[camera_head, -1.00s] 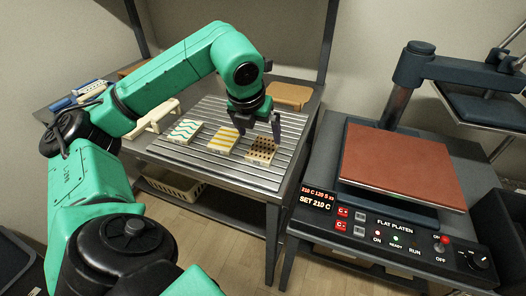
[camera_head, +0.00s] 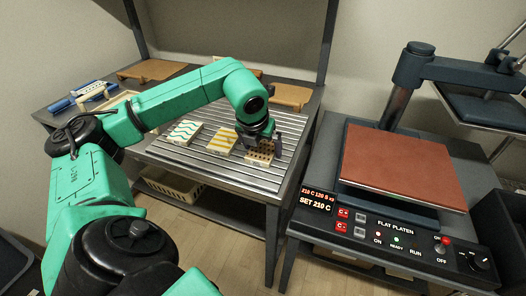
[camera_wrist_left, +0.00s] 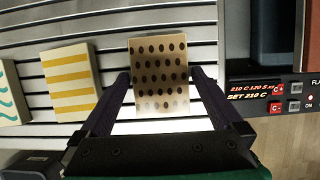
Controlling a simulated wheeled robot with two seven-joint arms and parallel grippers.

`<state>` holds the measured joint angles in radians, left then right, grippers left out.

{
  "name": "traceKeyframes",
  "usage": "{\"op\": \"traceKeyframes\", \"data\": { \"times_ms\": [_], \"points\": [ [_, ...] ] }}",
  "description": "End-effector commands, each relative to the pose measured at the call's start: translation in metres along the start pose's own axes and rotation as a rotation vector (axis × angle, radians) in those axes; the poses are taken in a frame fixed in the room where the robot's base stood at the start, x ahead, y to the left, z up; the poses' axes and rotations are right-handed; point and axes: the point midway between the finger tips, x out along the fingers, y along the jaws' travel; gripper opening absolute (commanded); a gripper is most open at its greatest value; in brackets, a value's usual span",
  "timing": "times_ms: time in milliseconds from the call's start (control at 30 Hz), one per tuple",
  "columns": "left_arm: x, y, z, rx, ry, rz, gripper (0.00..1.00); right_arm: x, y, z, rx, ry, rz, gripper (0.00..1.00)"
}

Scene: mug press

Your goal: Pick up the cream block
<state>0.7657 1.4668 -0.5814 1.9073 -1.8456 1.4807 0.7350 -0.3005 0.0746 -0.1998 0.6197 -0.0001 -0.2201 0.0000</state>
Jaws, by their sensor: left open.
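Three cream blocks lie in a row on the slatted metal table. The dotted cream block (camera_wrist_left: 160,82) has dark brown dots and sits at the right end of the row; it also shows in the head view (camera_head: 262,152), partly hidden by my gripper. The yellow-striped block (camera_wrist_left: 70,80) is left of it, and the teal-wave block (camera_wrist_left: 10,92) is at the left end. My left gripper (camera_wrist_left: 163,82) is open, with its fingers on either side of the dotted block's near part. I cannot tell whether they touch it. My right gripper is out of view.
The slatted table (camera_head: 215,172) has bare room in front of the blocks. A flat platen press (camera_head: 400,165) with a red plate and control panel stands to the right. Wooden boards (camera_head: 291,96) lie behind, and a basket (camera_head: 172,186) sits on the lower shelf.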

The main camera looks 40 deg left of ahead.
Motion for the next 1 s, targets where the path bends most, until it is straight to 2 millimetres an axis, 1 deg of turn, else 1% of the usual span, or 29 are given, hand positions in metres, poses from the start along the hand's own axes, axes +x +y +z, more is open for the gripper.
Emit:
{"op": "traceKeyframes", "data": {
  "times_ms": [33,67,100,167,200,467,533,567,633,667,767,867,900,1000],
  "points": [
    [0.001,0.000,0.000,0.000,0.000,0.000,0.92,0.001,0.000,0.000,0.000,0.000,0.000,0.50],
    [0.000,0.000,0.000,0.000,0.000,0.000,0.81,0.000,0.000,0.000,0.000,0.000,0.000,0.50],
    [0.000,0.000,0.000,0.000,0.000,0.000,0.66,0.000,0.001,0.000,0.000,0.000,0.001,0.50],
    [0.000,0.000,0.000,0.000,0.000,0.000,0.43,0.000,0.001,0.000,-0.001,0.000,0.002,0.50],
    [0.000,0.000,0.000,0.000,0.000,0.000,0.29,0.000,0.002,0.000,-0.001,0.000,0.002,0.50],
    [-0.002,0.000,0.001,0.000,0.000,0.000,0.28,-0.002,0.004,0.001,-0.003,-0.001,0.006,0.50],
    [-0.006,0.000,0.003,0.000,-0.001,-0.001,0.28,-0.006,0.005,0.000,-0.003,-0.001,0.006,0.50],
    [-0.007,0.000,0.004,-0.001,-0.002,-0.001,0.28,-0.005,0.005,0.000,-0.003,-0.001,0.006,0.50],
    [-0.017,-0.001,0.008,-0.001,-0.004,-0.003,0.28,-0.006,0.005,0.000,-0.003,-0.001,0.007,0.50],
    [-0.023,-0.001,0.011,-0.001,-0.004,-0.003,0.28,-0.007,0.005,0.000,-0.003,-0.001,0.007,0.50],
    [-0.051,-0.001,0.022,-0.001,-0.005,-0.006,0.28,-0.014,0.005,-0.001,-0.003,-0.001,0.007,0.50],
    [-0.091,-0.002,0.039,-0.001,-0.008,-0.009,0.28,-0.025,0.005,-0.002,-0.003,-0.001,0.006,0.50],
    [-0.107,-0.002,0.046,-0.002,-0.008,-0.009,0.28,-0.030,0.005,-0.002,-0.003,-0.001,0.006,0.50],
    [-0.141,-0.002,0.059,0.000,-0.006,-0.007,0.28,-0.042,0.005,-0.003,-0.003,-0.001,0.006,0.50]
  ]
}}
